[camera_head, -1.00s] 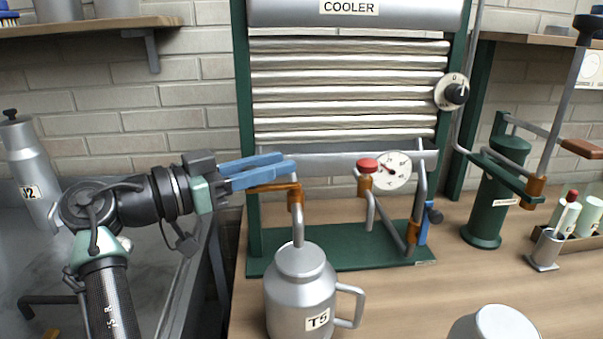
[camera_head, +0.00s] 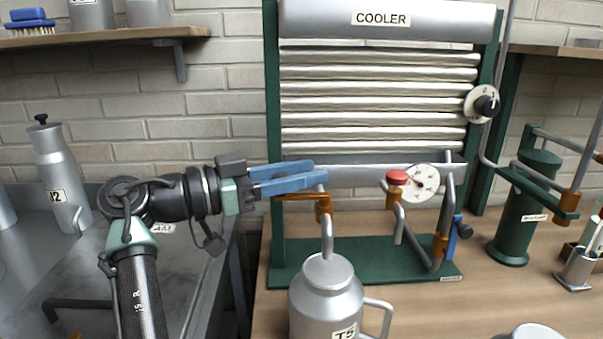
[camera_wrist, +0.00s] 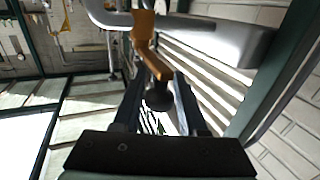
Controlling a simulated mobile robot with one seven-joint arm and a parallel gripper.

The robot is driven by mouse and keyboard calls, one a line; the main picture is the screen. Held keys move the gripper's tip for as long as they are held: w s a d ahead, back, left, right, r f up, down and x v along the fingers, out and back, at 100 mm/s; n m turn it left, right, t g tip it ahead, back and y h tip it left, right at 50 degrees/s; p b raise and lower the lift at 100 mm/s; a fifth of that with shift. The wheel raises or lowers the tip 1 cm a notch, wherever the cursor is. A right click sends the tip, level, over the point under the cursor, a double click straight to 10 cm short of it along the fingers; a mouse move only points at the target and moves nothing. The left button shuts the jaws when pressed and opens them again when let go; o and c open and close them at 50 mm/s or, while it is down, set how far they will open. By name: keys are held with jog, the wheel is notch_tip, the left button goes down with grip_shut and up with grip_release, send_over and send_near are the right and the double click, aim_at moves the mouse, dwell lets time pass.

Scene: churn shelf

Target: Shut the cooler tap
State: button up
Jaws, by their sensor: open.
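The cooler (camera_head: 380,18) stands at the back, with its stack of silver tubes below. Its orange-brown tap (camera_head: 323,207) is on a curved pipe at the lower left, with a lever pointing left. A silver can labelled T5 (camera_head: 325,300) stands under the pipe. My gripper (camera_head: 320,170) is open, with its blue fingers at the lever, which shows just below them. In the wrist view the orange-brown lever (camera_wrist: 148,45) runs between my gripper's fingers (camera_wrist: 158,95), its dark end between them. I cannot tell whether the fingers touch it.
A red-knobbed valve (camera_head: 397,178) and a round gauge (camera_head: 421,182) are to the right. A blue-handled tap (camera_head: 462,229) sits low on the cooler frame. A green cylinder (camera_head: 520,215) stands on the right. A silver bottle (camera_head: 58,175) is on the left counter.

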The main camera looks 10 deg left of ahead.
jog(key=shift+o, duration=1.1)
jog(key=shift+s+a, duration=0.1)
jog(key=v, duration=1.2)
jog(key=shift+s+a, duration=0.2)
jog(key=shift+a, duration=0.1)
